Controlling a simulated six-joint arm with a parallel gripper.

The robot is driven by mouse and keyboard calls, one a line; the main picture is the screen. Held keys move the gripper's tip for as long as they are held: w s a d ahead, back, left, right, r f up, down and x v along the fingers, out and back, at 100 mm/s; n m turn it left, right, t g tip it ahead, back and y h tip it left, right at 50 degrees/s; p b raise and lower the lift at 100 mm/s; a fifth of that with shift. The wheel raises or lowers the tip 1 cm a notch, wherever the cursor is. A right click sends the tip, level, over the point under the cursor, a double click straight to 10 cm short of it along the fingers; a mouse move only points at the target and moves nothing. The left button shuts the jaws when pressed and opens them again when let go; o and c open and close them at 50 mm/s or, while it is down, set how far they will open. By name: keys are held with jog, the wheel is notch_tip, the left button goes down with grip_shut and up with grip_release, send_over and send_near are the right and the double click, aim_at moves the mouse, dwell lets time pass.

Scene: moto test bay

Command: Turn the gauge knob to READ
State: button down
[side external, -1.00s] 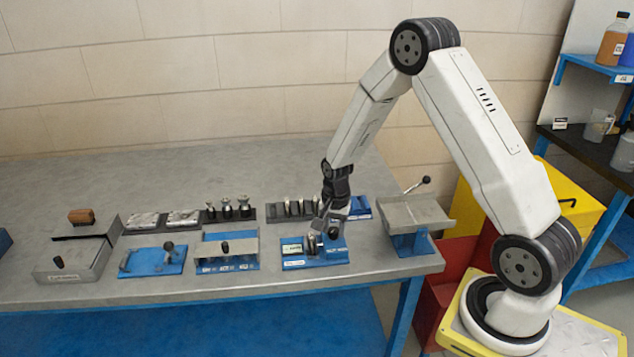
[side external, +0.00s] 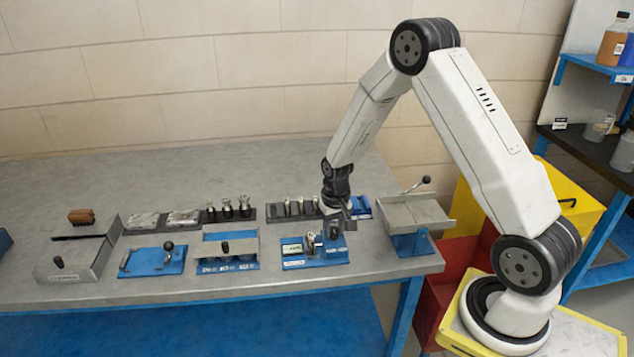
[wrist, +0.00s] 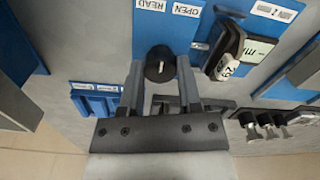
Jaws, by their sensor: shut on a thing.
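The gauge knob (wrist: 159,65) is a round black knob with a short white line on it. It stands on a blue plate (wrist: 145,32) marked READ (wrist: 151,5) and OPEN (wrist: 187,10). My gripper (wrist: 159,72) has one finger on each side of the knob and is shut on it. The line's exact setting against the labels is unclear. The gauge (wrist: 258,48), with a pale display, sits on the right in the wrist view. In the side view my gripper (side external: 333,234) is over the right part of the blue plate (side external: 300,264), and its fingers partly hide the knob.
A grey tray on a blue stand (side external: 408,238), with a lever, stands to the right. Small metal parts in dark racks (side external: 272,212) stand behind the plate. A blue fixture (side external: 226,252) sits to the left. The back of the bench (side external: 150,178) is clear.

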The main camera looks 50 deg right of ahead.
aim_at(334, 229)
jog(key=n, duration=0.3)
jog(key=shift+n, duration=2.2)
jog(key=shift+c, duration=1.4)
grip_release()
jog(key=shift+r, duration=0.15)
jog(key=shift+r, duration=3.75)
